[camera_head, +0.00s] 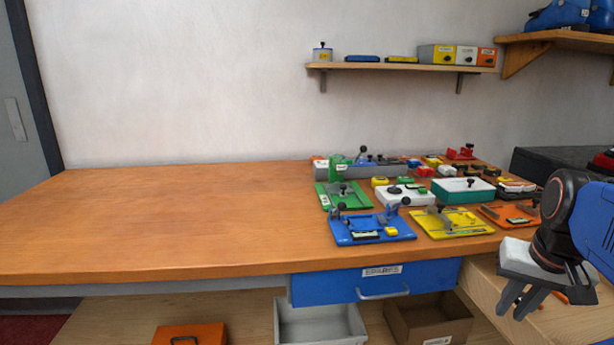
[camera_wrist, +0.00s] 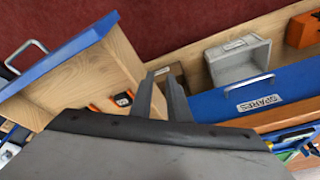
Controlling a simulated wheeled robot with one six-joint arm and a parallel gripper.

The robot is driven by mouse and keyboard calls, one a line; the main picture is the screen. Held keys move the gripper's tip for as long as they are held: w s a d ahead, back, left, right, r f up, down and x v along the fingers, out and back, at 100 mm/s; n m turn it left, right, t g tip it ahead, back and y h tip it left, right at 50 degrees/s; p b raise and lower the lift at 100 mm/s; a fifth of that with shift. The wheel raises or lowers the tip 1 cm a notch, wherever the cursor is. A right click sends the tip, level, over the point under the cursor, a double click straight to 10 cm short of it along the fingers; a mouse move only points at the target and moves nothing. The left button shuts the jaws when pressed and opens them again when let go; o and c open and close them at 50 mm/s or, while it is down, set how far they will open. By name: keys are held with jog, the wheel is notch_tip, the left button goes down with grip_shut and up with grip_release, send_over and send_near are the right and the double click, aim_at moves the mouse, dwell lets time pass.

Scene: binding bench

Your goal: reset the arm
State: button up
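My gripper (camera_head: 521,300) is at the right of the head view, pointing down beyond the bench's front edge. Its two grey fingers stand apart with nothing between them. In the wrist view the fingers (camera_wrist: 160,90) are also apart and empty. Below them is a pulled-out wooden drawer with a blue front (camera_wrist: 60,55), holding small orange and black items. Part of this drawer is hidden behind my gripper's body.
The bench top (camera_head: 160,215) is clear on its left half. Blue (camera_head: 370,228), yellow (camera_head: 450,222) and green (camera_head: 343,194) fixtures crowd its right. A blue drawer labelled SPARES (camera_head: 335,287) is shut. A grey bin (camera_head: 318,325) stands below. A wall shelf (camera_head: 400,67) holds boxes.

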jog(key=s+a+f+n+t, duration=0.1)
jog(key=a+f+n, duration=0.4)
jog(key=a, duration=0.6)
jog(key=shift+s+f+n+t+y, duration=0.4)
jog(key=shift+s+f, duration=0.4)
jog(key=shift+s, duration=0.1)
